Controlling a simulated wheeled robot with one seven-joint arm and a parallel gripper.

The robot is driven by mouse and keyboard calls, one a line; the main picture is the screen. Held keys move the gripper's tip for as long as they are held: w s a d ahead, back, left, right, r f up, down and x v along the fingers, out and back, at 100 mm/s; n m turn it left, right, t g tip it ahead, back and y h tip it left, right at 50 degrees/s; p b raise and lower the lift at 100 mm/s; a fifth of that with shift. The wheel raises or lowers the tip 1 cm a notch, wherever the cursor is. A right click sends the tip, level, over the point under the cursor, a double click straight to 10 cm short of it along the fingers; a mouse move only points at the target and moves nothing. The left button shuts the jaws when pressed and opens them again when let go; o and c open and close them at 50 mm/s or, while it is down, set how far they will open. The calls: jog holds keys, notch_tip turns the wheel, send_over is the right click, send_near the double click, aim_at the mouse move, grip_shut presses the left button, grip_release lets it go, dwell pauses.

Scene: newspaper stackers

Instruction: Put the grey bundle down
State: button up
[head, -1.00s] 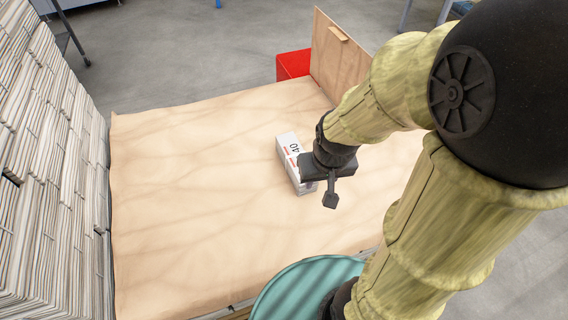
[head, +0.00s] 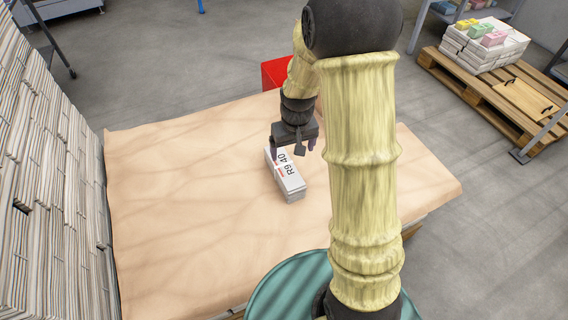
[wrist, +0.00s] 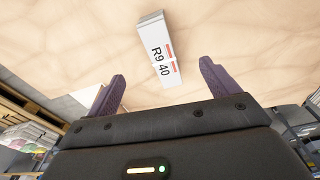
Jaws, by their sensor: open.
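The grey bundle (head: 288,176) is a small light grey block with a label reading R9 40 and red marks. It lies on the table covered in tan paper (head: 180,200). My gripper (head: 294,150) is open and empty, above the table at the bundle's far end in the head view. In the wrist view the bundle (wrist: 158,55) lies beyond the two purple fingertips (wrist: 162,72), apart from them. No part of the bundle is between the fingers.
Tall newspaper stacks (head: 50,190) stand along the table's left side. A red box (head: 274,73) is behind the table. A pallet (head: 480,95) at the right carries white bundles with coloured packs (head: 485,45). The table's left half is clear.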

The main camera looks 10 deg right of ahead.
jog(key=p, duration=0.4)
send_over(285, 165)
jog(key=s, duration=0.3)
notch_tip(285, 165, down, 3)
jog(key=shift+n+g, duration=0.6)
jog(key=w+f+p, duration=0.1)
jog(key=w+f, duration=0.2)
jog(key=shift+d+p, duration=0.15)
jog(key=shift+p, duration=0.2)
notch_tip(285, 165, down, 12)
jog(key=shift+r, duration=0.1)
jog(key=shift+f, duration=0.2)
jog(key=shift+f, duration=0.15)
jog(key=f, duration=0.5)
jog(key=shift+w+a, duration=0.2)
jog(key=shift+a, duration=0.1)
